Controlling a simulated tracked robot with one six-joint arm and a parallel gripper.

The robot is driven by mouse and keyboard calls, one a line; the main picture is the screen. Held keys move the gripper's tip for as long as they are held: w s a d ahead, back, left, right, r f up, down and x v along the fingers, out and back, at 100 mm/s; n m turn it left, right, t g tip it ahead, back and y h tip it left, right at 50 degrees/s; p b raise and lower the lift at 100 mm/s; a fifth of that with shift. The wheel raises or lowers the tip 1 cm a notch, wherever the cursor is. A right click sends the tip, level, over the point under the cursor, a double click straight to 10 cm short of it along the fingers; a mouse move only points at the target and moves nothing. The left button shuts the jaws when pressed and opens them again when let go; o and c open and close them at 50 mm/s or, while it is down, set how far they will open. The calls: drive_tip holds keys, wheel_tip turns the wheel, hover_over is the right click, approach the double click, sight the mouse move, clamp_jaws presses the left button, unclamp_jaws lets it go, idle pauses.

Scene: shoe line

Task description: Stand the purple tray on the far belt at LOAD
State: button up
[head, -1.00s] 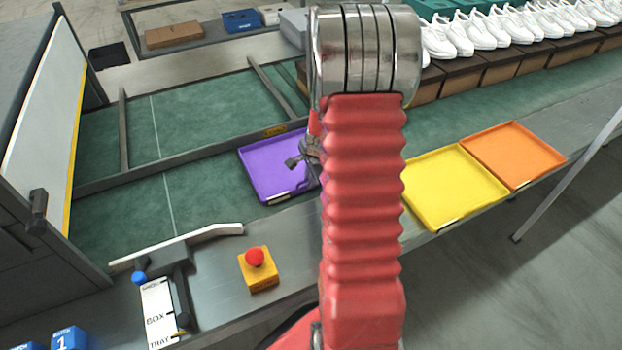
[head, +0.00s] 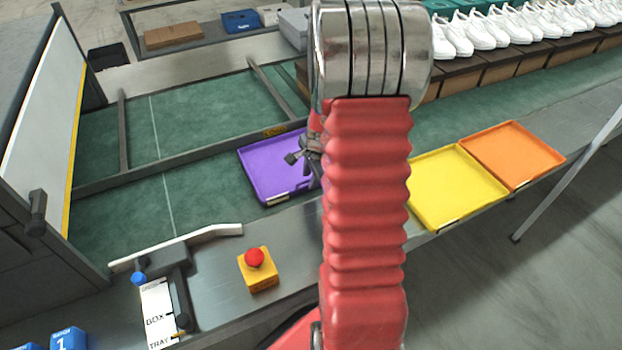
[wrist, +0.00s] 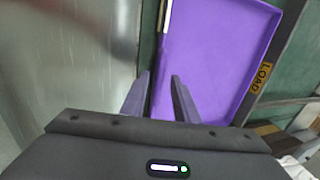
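The purple tray (head: 272,168) lies flat on the near green belt (head: 205,195), beside the rail that divides it from the far belt (head: 205,112). In the head view my arm hides the tray's right end and most of the gripper.
A yellow tray (head: 455,187) and an orange tray (head: 512,155) lie to the right. White shoes (head: 500,30) on brown boxes line the far side. A red button on a yellow box (head: 258,272) stands in front. The far belt left of LOAD is bare.

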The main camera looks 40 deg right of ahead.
drive_tip(key=v, duration=0.9)
drive_tip(key=shift+s+r, duration=0.15)
drive_tip(key=shift+r, duration=0.2)
idle(0.3)
drive_tip(key=s+a+r+n+t, duration=0.1)
drive_tip(key=a+r+n, duration=0.85)
drive_tip(key=a, duration=0.55)
drive_tip(key=s+a+r+n, duration=0.3)
drive_tip(key=s+a+n, duration=0.3)
drive_tip(key=a, duration=0.1)
drive_tip(key=s+a+r+n+t+y, duration=0.1)
drive_tip(key=s+a+r+n, duration=0.2)
drive_tip(key=s+a+n, duration=0.2)
drive_tip(key=s+a, duration=0.1)
drive_tip(key=a, duration=0.2)
drive_tip(key=shift+n, duration=0.35)
drive_tip(key=shift+a+r, duration=0.15)
drive_tip(key=shift+a, duration=0.05)
